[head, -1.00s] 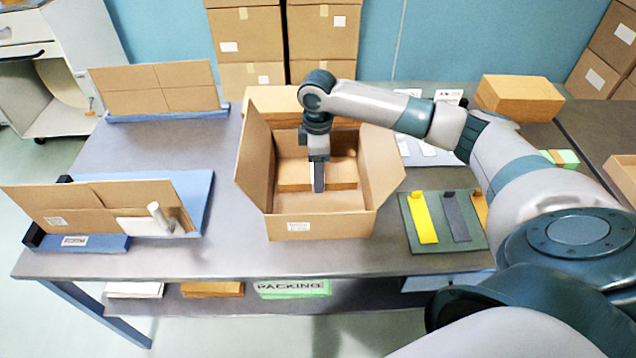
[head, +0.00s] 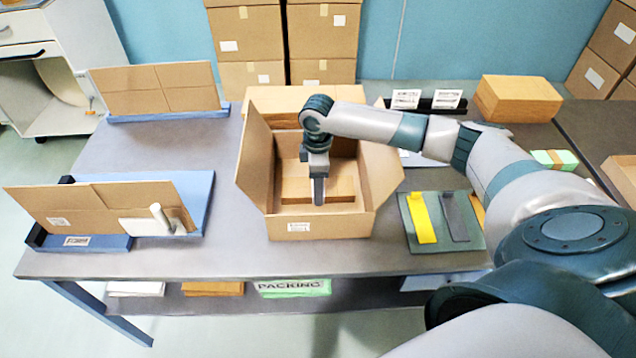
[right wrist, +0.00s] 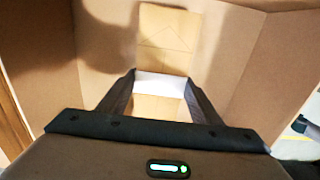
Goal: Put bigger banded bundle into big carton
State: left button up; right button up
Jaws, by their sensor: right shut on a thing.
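The big carton (head: 318,226) stands open on the table with its flaps spread. My right gripper (head: 318,202) reaches down inside it. It is shut on a brown kraft bundle (head: 341,187), which lies low between the carton walls. In the right wrist view the bundle (right wrist: 168,30) runs between the two fingers (right wrist: 160,88), with a white band (right wrist: 160,84) across it. The gripper hides part of the bundle, and I cannot tell whether it touches the carton floor. My left gripper is out of view.
A green mat (head: 411,240) with yellow and grey strips lies right of the carton. Flat cardboard stands in blue holders at left (head: 205,215) and back left (head: 168,114). A brown stack (head: 518,97) is at back right.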

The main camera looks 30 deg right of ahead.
jog(key=o, duration=1.2)
jog(key=shift+f, duration=0.1)
jog(key=shift+r, duration=0.65)
notch_tip(320, 180, up, 4)
jog(key=shift+f+b, duration=0.15)
jog(key=shift+b, duration=0.5)
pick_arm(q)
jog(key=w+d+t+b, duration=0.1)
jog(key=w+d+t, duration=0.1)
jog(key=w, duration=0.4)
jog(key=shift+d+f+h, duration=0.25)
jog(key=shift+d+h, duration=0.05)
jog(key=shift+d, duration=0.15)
pick_arm(e)
notch_tip(320, 180, up, 7)
jog(key=shift+r, duration=0.1)
